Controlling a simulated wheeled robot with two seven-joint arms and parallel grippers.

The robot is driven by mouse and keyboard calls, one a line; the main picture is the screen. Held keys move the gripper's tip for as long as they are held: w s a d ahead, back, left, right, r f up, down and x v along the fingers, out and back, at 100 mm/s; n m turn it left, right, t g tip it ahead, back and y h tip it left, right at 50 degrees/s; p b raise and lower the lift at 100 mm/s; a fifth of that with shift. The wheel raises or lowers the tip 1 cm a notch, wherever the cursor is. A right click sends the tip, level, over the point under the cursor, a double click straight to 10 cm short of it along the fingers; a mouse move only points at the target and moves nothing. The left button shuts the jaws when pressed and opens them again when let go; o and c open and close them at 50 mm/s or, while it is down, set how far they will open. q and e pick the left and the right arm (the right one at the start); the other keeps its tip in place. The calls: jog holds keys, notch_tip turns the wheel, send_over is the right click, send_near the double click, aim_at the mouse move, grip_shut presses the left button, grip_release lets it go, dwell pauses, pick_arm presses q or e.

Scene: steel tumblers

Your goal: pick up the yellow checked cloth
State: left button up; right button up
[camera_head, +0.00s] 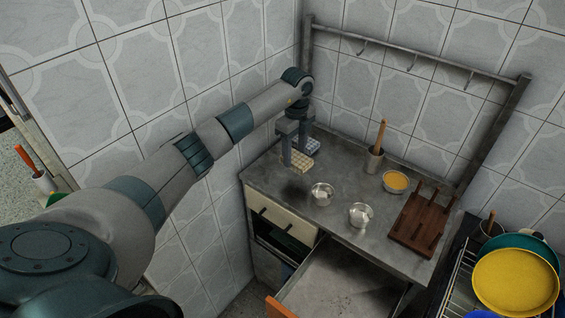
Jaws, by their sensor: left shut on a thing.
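My left gripper (300,157) reaches in from the left over the back left of the grey counter (345,194). It is shut on the yellow checked cloth (300,161), which shows as a small pale yellow patch at the fingers. I cannot tell how far the cloth is off the counter. A steel tumbler (322,195) stands in front of the gripper, and a second steel tumbler (360,216) stands to its right. My right gripper is not in view.
A pot with a wooden handle (375,158), a bowl of yellow food (396,182) and a dark wooden rack (424,218) stand on the counter. A drawer (340,280) is open below. A rail with hooks (412,64) runs along the back wall. Plates (515,282) are at the lower right.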

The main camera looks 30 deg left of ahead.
aim_at(312, 160)
pick_arm(q)
jog(key=d+r, duration=0.1)
jog(key=d+r+b, duration=0.1)
jog(key=d, duration=0.1)
jog(key=w+d+r+b, duration=0.1)
jog(key=d, duration=0.1)
jog(key=shift+w+d+r, duration=0.1)
jog(key=shift+d, duration=0.1)
jog(key=shift+d+r, duration=0.45)
jog(key=shift+d, duration=0.2)
jog(key=shift+o, duration=0.5)
